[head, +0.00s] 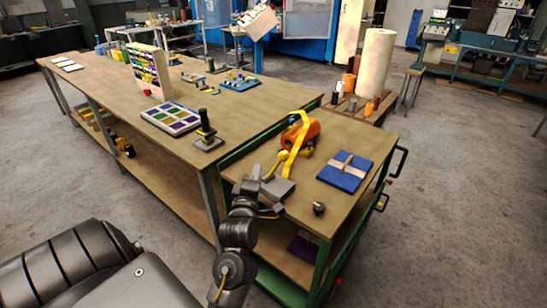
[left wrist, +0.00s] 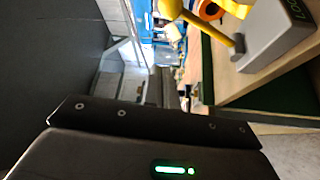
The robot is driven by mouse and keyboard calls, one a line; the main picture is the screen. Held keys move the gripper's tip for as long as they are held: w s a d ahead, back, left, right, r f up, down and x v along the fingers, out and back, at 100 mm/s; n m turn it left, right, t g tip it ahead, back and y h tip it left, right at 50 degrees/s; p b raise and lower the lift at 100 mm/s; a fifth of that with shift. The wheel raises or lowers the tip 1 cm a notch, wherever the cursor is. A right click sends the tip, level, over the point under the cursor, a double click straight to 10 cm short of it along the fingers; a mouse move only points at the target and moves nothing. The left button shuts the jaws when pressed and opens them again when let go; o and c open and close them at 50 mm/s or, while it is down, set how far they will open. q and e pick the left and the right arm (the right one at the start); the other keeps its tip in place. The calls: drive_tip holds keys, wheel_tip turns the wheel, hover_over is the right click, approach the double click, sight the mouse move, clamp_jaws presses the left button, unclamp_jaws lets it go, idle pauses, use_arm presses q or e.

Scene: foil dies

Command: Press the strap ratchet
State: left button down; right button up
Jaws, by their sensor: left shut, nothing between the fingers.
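An orange roll (head: 304,134) lies on the small wooden-topped cart with a yellow strap (head: 291,158) looped over it. A grey block (head: 277,190) sits near the cart's near-left edge, beside a yellow lever-like part (head: 271,166). In the left wrist view the grey block (left wrist: 275,32) carries printed marks, and the yellow part (left wrist: 205,22) ends beside it. I cannot tell which piece is the ratchet. My left gripper (head: 253,173) is shut and empty, just left of the grey block; contact is unclear. My right gripper is not in view.
A blue folder-like packet (head: 345,171) and a small dark knob-like object (head: 319,208) lie on the cart top (head: 303,193). A long workbench (head: 183,96) stands at the left with a colored tray (head: 174,117) and a black stand (head: 207,130). The floor right of the cart is clear.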

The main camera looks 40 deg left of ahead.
use_arm(q)
drive_tip(key=r+p, duration=0.1)
drive_tip(key=p, duration=0.2)
hover_over(276, 167)
drive_tip(key=s+a, duration=0.3)
drive_tip(key=d, duration=0.1)
drive_tip(key=d+p, duration=0.1)
drive_tip(key=d+f, duration=0.1)
drive_tip(key=shift+w+d+p, duration=0.3)
drive_tip(key=shift+w+p, duration=0.05)
drive_tip(key=shift+w, duration=0.05)
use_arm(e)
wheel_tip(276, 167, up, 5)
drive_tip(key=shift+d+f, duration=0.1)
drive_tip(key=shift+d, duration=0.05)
use_arm(q)
drive_tip(key=shift+d, duration=0.15)
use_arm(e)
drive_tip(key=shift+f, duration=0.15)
